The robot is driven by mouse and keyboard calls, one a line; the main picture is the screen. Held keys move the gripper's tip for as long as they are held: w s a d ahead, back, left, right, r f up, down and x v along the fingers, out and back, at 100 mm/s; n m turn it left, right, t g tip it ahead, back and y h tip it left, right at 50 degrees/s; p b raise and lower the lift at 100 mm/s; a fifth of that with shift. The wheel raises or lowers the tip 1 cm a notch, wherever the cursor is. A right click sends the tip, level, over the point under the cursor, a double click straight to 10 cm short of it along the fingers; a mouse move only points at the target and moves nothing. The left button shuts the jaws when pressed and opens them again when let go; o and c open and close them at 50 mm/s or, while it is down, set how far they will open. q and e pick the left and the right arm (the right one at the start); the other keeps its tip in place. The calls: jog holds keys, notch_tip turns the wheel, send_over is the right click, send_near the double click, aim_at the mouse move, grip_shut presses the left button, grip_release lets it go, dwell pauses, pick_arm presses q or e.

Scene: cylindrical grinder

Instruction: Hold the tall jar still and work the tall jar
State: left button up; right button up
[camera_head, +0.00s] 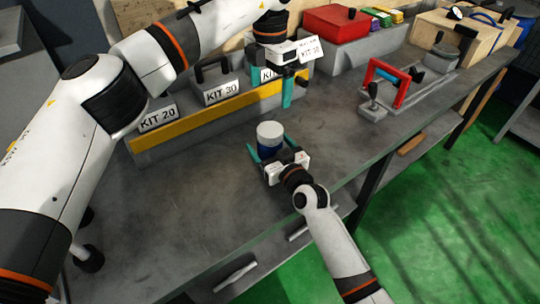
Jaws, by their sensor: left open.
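My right gripper (266,149) reaches in from the bottom right, low beside the jar. Its teal fingers lie on either side of the jar's lower body. I cannot tell whether both fingers touch it. My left gripper (294,87) is above and behind the jar, in front of the kit rack, pointing down. It is open, with nothing seen between its teal fingers, and is apart from the jar.
A grey rack with a yellow strip (205,117) and kit labels runs behind. A red box (340,24) stands at the back. The bench's front edge (350,176) is close to the jar. The left bench top is clear.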

jog(key=v, duration=1.2)
